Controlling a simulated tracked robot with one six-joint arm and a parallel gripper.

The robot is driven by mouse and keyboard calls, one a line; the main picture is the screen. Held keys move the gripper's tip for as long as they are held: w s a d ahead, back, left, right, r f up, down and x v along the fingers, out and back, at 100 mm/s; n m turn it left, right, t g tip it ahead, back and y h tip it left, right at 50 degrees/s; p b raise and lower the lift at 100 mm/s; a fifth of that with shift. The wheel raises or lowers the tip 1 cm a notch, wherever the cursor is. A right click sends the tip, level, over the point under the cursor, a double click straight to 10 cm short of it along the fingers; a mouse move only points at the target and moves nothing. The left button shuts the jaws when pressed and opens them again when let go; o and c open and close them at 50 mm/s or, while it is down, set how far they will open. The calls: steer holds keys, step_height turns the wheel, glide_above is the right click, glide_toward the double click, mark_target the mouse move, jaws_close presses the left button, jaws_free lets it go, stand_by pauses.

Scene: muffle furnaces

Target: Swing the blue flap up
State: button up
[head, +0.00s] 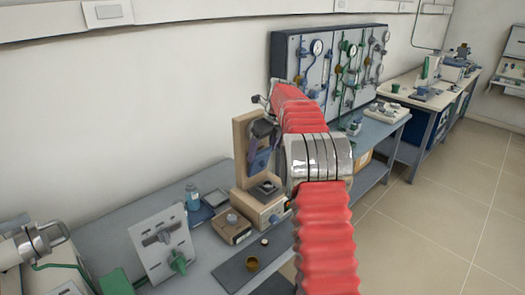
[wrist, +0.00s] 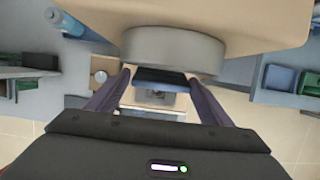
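The blue flap (head: 261,160) hangs in the upright beige frame of a small furnace (head: 241,150), partly hidden by my arm and gripper. In the wrist view the flap shows as a dark blue strip (wrist: 160,78), seen nearly edge-on. My gripper (wrist: 159,77) has its two dark fingers spread apart, one on each side of the strip. A small gap shows between each fingertip and the strip, so I see no grip on it. In the head view my gripper (head: 262,132) is at the upper part of the frame, mostly hidden by the arm.
A beige base box (head: 258,207) stands below the frame. A brown box (head: 231,227), a blue bottle (head: 193,197) and a white panel with a green knob (head: 162,243) stand to the left. A gauge board (head: 300,62) is behind. Floor at right is clear.

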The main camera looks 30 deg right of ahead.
steer(key=o, duration=0.4)
steer(key=shift+d, duration=0.1)
steer(key=shift+c, duration=0.2)
steer(key=shift+r, duration=0.1)
steer(key=v, duration=1.3)
steer(key=shift+s+r, duration=0.2)
steer(key=shift+r, duration=0.05)
